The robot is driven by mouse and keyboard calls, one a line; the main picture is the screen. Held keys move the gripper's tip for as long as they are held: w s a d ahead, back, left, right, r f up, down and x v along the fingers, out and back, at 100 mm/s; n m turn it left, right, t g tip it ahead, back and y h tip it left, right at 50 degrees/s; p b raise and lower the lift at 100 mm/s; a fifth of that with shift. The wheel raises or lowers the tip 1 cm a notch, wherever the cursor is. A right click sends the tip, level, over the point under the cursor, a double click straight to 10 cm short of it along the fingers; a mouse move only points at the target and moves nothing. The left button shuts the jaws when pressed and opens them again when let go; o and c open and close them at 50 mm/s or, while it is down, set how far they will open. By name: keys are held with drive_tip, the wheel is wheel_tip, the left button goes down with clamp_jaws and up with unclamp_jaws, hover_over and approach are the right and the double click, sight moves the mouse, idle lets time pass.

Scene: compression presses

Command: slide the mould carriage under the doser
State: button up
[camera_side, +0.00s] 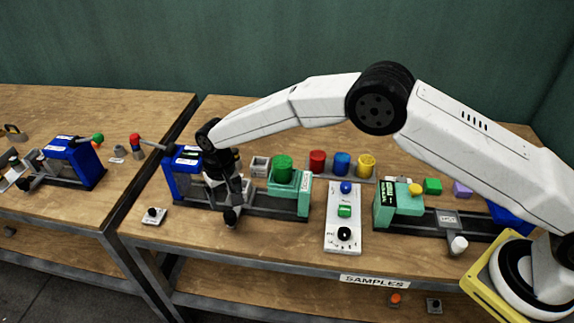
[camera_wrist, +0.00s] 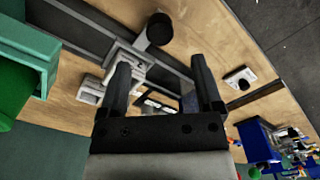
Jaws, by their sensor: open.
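The mould carriage (camera_wrist: 126,58) is a light grey block on a dark rail, with a black round knob (camera_wrist: 159,28) on its near side. The knob also shows in the side view (camera_side: 231,218). The carriage sits between the blue press (camera_side: 184,172) and the teal doser (camera_side: 289,195), which has a green cylinder on top. The doser is apart from it, to its right in the side view. My gripper (camera_side: 229,197) is open over the carriage; in the wrist view (camera_wrist: 160,72) the knob lies just beyond the fingertips. My gripper hides much of the carriage in the side view.
A white panel (camera_side: 344,218) with buttons stands right of the doser. Red, blue and yellow cylinders (camera_side: 341,164) stand behind. Another teal doser (camera_side: 400,205) and white-knobbed carriage (camera_side: 449,220) are at right. A small button box (camera_side: 153,215) sits at the front left.

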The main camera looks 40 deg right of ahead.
sight(230, 214)
drive_tip(key=shift+f, duration=3.6)
clamp_jaws()
